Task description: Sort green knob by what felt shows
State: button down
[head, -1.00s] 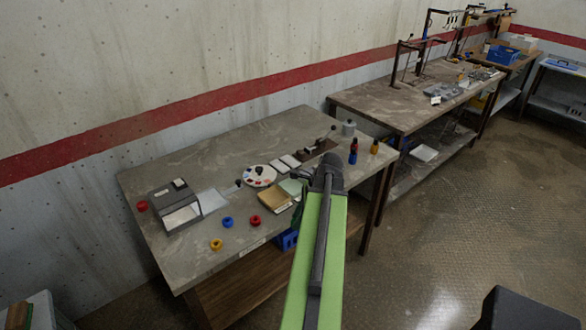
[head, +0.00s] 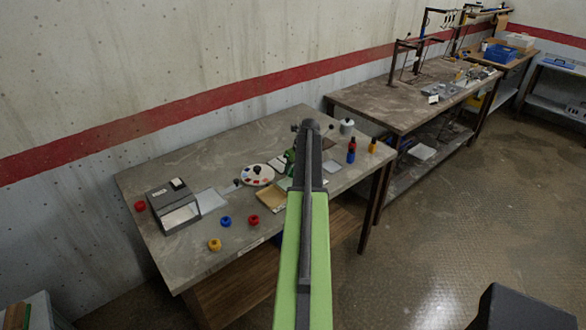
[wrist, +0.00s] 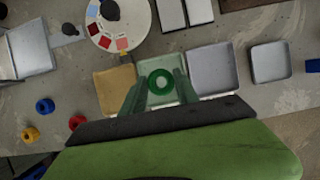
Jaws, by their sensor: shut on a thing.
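The green knob (wrist: 160,82) shows as a ring in the wrist view. My gripper (wrist: 161,77) has its two green fingers on either side of the knob and is shut on it. Both appear over the pale green tray (wrist: 169,59); I cannot tell the height above it. A tan tray (wrist: 111,88) lies to its left, and a grey tray (wrist: 212,68) to its right. A round white disc (wrist: 130,15) with coloured patches and a dark knob lies behind. I cannot tell which surface is felt. In the head view my arm hides the knob.
A grey box (head: 172,205) stands at the left of the table. Red (head: 253,220), blue (head: 226,221) and yellow (head: 214,244) rings lie near the front. Small red, blue and orange pieces and a grey canister (head: 347,126) stand at the right. Another grey tray (wrist: 270,62) lies further right.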

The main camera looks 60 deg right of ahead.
jog(key=shift+f+b, duration=3)
jog(key=shift+f, duration=0.2)
jog(key=shift+f, duration=0.15)
jog(key=c, duration=0.8)
grip_release()
jog(key=shift+c, duration=0.2)
notch_tip(320, 180, up, 8)
jog(key=p, duration=0.7)
jog(key=shift+p, duration=0.4)
jog(key=shift+f, duration=0.1)
